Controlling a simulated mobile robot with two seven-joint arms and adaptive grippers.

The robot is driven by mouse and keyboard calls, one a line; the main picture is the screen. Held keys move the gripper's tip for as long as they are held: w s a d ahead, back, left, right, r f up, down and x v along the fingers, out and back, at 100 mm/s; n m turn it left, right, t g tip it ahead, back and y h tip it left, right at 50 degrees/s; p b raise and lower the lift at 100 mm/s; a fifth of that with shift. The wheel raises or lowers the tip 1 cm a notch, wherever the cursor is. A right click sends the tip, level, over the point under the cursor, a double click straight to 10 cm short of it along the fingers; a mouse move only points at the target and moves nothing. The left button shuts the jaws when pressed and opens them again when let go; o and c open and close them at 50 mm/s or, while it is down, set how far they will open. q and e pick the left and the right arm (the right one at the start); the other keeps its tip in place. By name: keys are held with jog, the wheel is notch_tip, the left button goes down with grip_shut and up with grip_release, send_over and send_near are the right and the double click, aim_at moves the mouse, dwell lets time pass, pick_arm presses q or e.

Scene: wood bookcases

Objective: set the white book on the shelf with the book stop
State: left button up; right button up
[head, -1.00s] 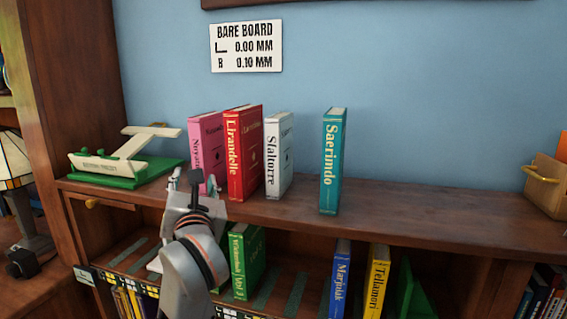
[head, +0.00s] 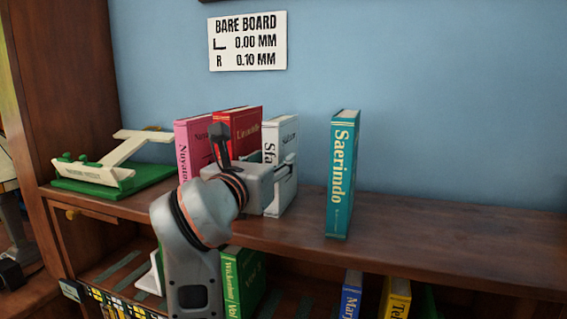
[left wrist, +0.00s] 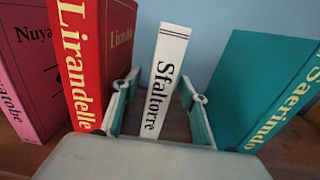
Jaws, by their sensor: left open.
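The white book (head: 284,134), with "Sfaltorre" on its spine, stands upright on the top board. Its spine also faces the left wrist view (left wrist: 167,75). My left gripper (head: 272,163) is open at the book, one finger on each side of the spine (left wrist: 160,92); I cannot tell if either finger touches it. The gripper hides the book's lower spine in the head view. A green piece (head: 429,300) beside the yellow book on the lower shelf may be a book stop, mostly cut off by the frame. My right gripper is not in view.
On the top board, a red book (head: 240,122) and pink book (head: 193,145) stand left of the white one, a teal book (head: 343,175) right. A green-and-white device (head: 115,170) is at far left. Green (head: 244,280), blue (head: 351,295) and yellow (head: 396,298) books stand below.

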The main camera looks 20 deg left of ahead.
pick_arm(q)
jog(key=shift+w+r, duration=0.15)
jog(key=shift+w, duration=0.6)
jog(key=shift+w+d+r, duration=0.1)
jog(key=shift+w+r, duration=0.05)
jog(key=shift+w, duration=1)
jog(key=shift+w+d+r, duration=0.1)
jog(key=shift+w, duration=1)
grip_shut()
